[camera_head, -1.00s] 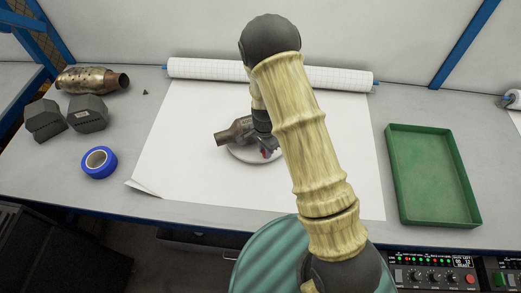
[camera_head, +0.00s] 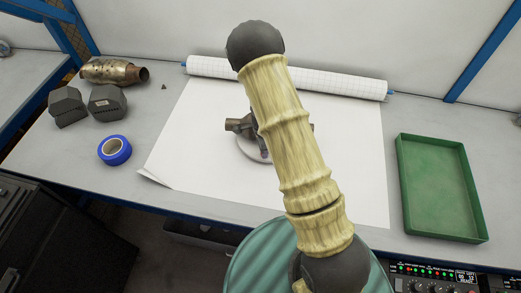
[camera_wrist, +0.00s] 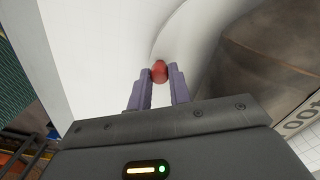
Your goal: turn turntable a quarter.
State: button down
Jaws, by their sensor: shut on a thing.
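The turntable (camera_head: 246,147) is a low white disc on the paper in the middle of the bench, partly hidden by my arm. A brown metal converter (camera_head: 236,125) lies across it, its left end sticking out to the left. In the wrist view the converter (camera_wrist: 262,55) fills the right side, with part of a label showing, and the turntable's curved rim (camera_wrist: 172,28) is beside it. My gripper (camera_wrist: 160,74) is shut on a small red knob (camera_wrist: 159,71) close to that rim.
A green tray (camera_head: 401,190) stands at the right and looks empty. A paper roll (camera_head: 330,84) lies along the back. Blue tape (camera_head: 115,150), two dark grey blocks (camera_head: 107,102) and another converter (camera_head: 112,71) are at the left. The paper's left part is clear.

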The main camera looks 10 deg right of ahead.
jog(key=shift+w, duration=0.1)
dwell(0.3)
jog(key=c, duration=1.3)
grip_release()
jog(key=r, duration=0.5)
jog(key=r+b, duration=0.1)
jog(key=r, duration=1.1)
jog(key=shift+w+r, duration=0.25)
